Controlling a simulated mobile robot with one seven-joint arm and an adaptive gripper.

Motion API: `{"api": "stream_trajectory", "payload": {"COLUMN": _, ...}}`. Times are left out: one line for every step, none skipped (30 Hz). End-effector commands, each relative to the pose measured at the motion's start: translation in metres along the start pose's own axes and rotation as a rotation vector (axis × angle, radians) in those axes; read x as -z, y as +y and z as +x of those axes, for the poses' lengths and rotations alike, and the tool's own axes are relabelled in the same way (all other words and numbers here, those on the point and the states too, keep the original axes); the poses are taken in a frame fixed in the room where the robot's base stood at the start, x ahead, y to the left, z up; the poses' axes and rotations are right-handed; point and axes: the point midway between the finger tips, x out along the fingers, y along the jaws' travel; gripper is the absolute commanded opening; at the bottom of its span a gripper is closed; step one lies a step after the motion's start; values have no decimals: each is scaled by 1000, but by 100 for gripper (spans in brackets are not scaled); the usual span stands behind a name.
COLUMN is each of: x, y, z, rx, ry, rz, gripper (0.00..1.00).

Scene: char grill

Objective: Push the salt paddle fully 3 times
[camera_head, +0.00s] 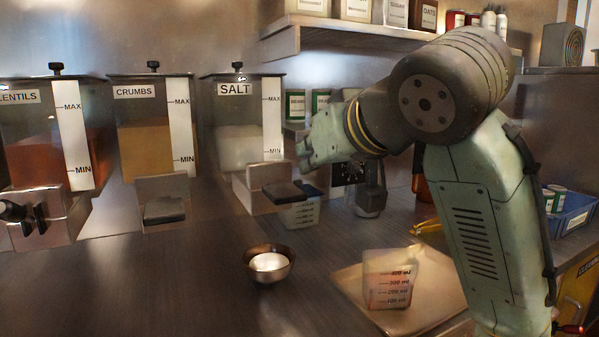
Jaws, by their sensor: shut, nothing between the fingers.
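The salt dispenser (238,145) is the rightmost of the wall dispensers, labelled SALT, with pale contents. Its dark paddle (284,192) sticks out at the front below the bin. A small metal bowl (284,276) with white contents stands on the counter in front of the dispenser.
The crumbs dispenser (152,140) and lentils dispenser (38,150) stand to the left. Another measuring cup (392,278) stands on a tray (440,312). A shelf (350,32) hangs above my arm. The front left counter is clear.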

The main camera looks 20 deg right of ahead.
Motion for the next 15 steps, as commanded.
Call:
{"api": "stream_trajectory", "payload": {"x": 0, "y": 0, "z": -8, "rx": -2, "ry": 2, "rz": -1, "gripper": 0}}
{"api": "stream_trajectory", "payload": {"x": 1, "y": 0, "z": -11, "rx": -2, "ry": 2, "rz": 0, "gripper": 0}}
{"api": "stream_trajectory", "payload": {"x": 1, "y": 0, "z": -15, "rx": -1, "ry": 2, "rz": 0, "gripper": 0}}
{"api": "stream_trajectory", "payload": {"x": 2, "y": 0, "z": -18, "rx": -1, "ry": 1, "rz": 0, "gripper": 0}}
{"api": "stream_trajectory", "payload": {"x": 2, "y": 0, "z": -20, "rx": -1, "ry": 0, "rz": 0, "gripper": 0}}
{"api": "stream_trajectory", "payload": {"x": 2, "y": 0, "z": -22, "rx": -1, "ry": 0, "rz": 0, "gripper": 0}}
{"api": "stream_trajectory", "payload": {"x": 2, "y": 0, "z": -23, "rx": -1, "ry": 0, "rz": -1, "gripper": 0}}
{"api": "stream_trajectory", "payload": {"x": 2, "y": 0, "z": -24, "rx": -1, "ry": 0, "rz": -1, "gripper": 0}}
{"api": "stream_trajectory", "payload": {"x": 2, "y": 0, "z": -25, "rx": -1, "ry": 1, "rz": 0, "gripper": 0}}
{"api": "stream_trajectory", "payload": {"x": 2, "y": 0, "z": -25, "rx": -1, "ry": 1, "rz": 0, "gripper": 0}}
{"api": "stream_trajectory", "payload": {"x": 3, "y": 0, "z": -25, "rx": -1, "ry": 1, "rz": 0, "gripper": 0}}
{"api": "stream_trajectory", "payload": {"x": 3, "y": 0, "z": -25, "rx": -1, "ry": 1, "rz": 0, "gripper": 0}}
{"api": "stream_trajectory", "payload": {"x": 3, "y": 0, "z": -25, "rx": -1, "ry": 1, "rz": 0, "gripper": 0}}
{"api": "stream_trajectory", "payload": {"x": 3, "y": 0, "z": -25, "rx": -1, "ry": 1, "rz": 0, "gripper": 0}}
{"api": "stream_trajectory", "payload": {"x": 3, "y": 0, "z": -25, "rx": -1, "ry": 1, "rz": 0, "gripper": 0}}
